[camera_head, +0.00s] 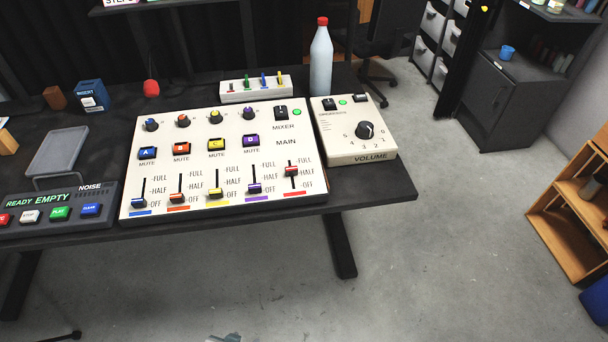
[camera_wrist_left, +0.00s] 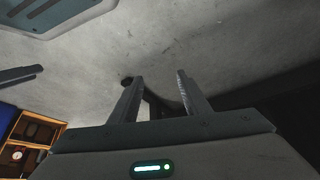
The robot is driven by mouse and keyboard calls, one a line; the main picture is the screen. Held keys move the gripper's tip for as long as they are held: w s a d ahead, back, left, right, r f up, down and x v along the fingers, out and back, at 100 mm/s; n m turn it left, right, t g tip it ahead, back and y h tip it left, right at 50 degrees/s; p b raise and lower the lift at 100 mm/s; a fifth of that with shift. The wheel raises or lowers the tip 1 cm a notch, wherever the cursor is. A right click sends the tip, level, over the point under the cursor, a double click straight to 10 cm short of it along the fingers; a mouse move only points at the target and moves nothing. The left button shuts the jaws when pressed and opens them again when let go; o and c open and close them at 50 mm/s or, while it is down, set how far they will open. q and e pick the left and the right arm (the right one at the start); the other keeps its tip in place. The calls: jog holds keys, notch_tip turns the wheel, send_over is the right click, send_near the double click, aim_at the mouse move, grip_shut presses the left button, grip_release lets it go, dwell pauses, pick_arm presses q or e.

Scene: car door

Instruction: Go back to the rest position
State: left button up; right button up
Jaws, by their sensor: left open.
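My left gripper (camera_wrist_left: 161,88) shows in the left wrist view with its two fingers apart. Nothing is between the fingers; grey floor lies behind them. In the head view neither gripper can be made out clearly; only small unclear pieces show at the bottom edge. My right gripper is not identifiable in either view. The mixer panel (camera_head: 218,197) lies on the dark table (camera_head: 385,185), with coloured knobs, mute buttons and sliders. The volume box (camera_head: 350,143) stands to its right. No gripper is seen touching them.
A bottle with a red cap (camera_head: 321,62) stands behind the mixer. A button box (camera_head: 50,212) and a grey tray (camera_head: 66,148) are at the left. A wooden shelf (camera_head: 566,238) stands at the right. The floor (camera_head: 440,270) before the table is mostly clear.

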pick_arm(q)
jog(key=s+d+f+t, duration=0.1)
jog(key=s+f, duration=0.2)
jog(key=f, duration=0.9)
jog(key=shift+s+d+f+t+h, duration=0.15)
jog(key=shift+d+f+t+h, duration=0.15)
jog(key=shift+d+f+h, duration=0.1)
jog(key=shift+a, duration=0.1)
dwell(0.5)
